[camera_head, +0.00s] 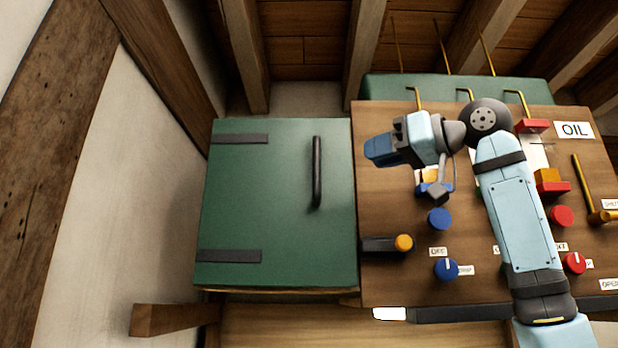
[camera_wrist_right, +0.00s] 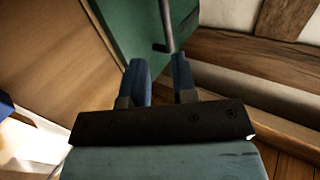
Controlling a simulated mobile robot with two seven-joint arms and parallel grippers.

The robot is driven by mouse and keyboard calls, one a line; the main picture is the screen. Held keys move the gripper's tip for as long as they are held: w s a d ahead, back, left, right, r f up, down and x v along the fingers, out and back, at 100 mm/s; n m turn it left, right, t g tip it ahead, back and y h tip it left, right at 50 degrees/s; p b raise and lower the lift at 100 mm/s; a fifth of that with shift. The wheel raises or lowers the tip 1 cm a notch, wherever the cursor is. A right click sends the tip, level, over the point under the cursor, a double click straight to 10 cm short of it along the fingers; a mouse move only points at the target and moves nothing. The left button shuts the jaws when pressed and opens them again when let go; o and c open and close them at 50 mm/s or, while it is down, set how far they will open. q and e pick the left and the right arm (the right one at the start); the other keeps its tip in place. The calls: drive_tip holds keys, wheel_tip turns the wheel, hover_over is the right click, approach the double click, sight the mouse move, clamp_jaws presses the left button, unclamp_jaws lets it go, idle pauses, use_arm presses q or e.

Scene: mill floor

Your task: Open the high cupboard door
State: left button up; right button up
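The cupboard door (camera_head: 260,200) is a green panel at left of centre in the head view, and it looks shut. Its black vertical bar handle (camera_head: 317,172) is near its right edge. My right gripper (camera_head: 372,150) is to the right of the handle, apart from it, with its blue fingers pointing left. In the right wrist view, the two blue fingers (camera_wrist_right: 160,70) are spread with nothing between them. The green door (camera_wrist_right: 130,30) and the dark handle (camera_wrist_right: 165,25) lie beyond the fingertips. My left gripper is not in view.
Right of the door is a wooden panel (camera_head: 390,280) with several blue and red knobs, an orange-tipped lever (camera_head: 403,242) and an OIL label (camera_head: 574,130). A pale wall (camera_head: 120,180) with a timber post is at left. A wooden beam (camera_head: 175,318) sits below.

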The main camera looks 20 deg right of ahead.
sight(319, 162)
drive_tip(key=p+x, duration=0.2)
drive_tip(key=x, duration=0.3)
drive_tip(key=p+x, duration=0.1)
drive_tip(key=x, duration=0.4)
drive_tip(key=shift+a+r+p, duration=0.15)
drive_tip(key=shift+a+p, duration=0.25)
drive_tip(key=shift+a, duration=0.05)
drive_tip(key=shift+w+a+r, duration=0.1)
drive_tip(key=shift+a, duration=0.2)
drive_tip(key=shift+w+a, duration=0.15)
drive_tip(key=shift+a, duration=0.1)
drive_tip(key=shift+w+a, duration=0.1)
drive_tip(key=shift+w, duration=0.3)
drive_tip(key=shift+w+f, duration=0.15)
drive_tip(key=shift+f, duration=0.05)
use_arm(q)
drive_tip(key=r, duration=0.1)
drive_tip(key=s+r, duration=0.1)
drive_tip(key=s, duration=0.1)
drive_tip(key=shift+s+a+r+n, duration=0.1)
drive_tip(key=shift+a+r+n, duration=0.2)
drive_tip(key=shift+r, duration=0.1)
use_arm(e)
drive_tip(key=shift+r, duration=0.1)
clamp_jaws()
